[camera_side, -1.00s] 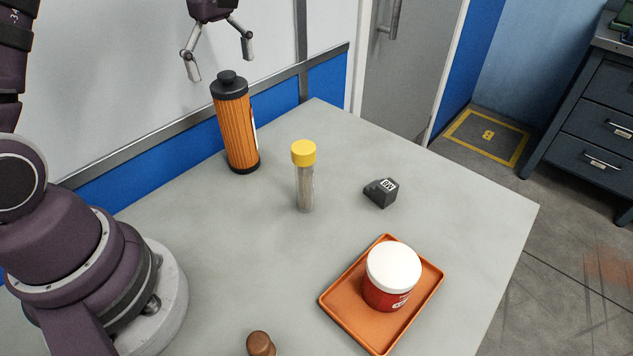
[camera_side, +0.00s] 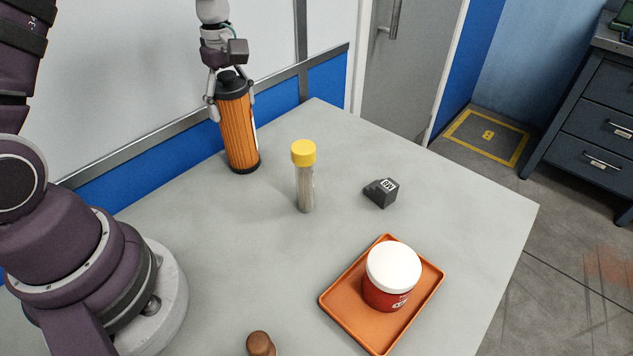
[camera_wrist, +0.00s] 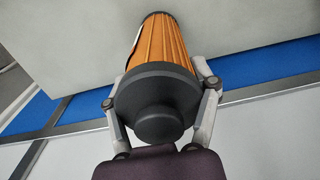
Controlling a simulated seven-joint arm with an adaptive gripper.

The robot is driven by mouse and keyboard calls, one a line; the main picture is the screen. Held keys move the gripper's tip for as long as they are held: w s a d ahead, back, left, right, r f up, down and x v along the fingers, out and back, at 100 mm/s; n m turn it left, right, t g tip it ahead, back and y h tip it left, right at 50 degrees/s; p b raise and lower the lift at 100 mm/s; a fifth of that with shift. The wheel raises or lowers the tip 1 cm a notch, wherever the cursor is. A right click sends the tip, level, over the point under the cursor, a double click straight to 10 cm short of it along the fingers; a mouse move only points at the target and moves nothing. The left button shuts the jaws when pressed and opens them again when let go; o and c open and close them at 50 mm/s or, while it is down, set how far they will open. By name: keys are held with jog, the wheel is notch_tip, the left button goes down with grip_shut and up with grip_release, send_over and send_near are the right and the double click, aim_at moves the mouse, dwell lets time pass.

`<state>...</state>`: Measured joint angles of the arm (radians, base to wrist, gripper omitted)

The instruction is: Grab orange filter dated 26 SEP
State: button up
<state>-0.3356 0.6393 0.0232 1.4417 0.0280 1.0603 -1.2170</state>
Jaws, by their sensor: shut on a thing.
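The orange filter (camera_side: 238,134) stands upright at the far left of the table, with a dark cap and a dark base. Part of a white label shows at its right edge; no date can be read. My gripper (camera_side: 232,108) is above it, with its fingers down on either side of the filter's top, shut on it. In the wrist view, the fingers of my gripper (camera_wrist: 162,103) touch both sides of the dark cap (camera_wrist: 158,98), and the orange ribbed body (camera_wrist: 162,42) extends beyond. The filter's base still appears to rest on the table.
A yellow-capped clear tube (camera_side: 305,178) stands right of the filter. A small dark block (camera_side: 381,193) lies farther right. An orange tray (camera_side: 340,303) holds a red jar with a white lid (camera_side: 391,278). A brown knob-like object (camera_side: 260,344) is at the front. A wall stands behind the filter.

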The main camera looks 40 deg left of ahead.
jog(key=c, duration=0.4)
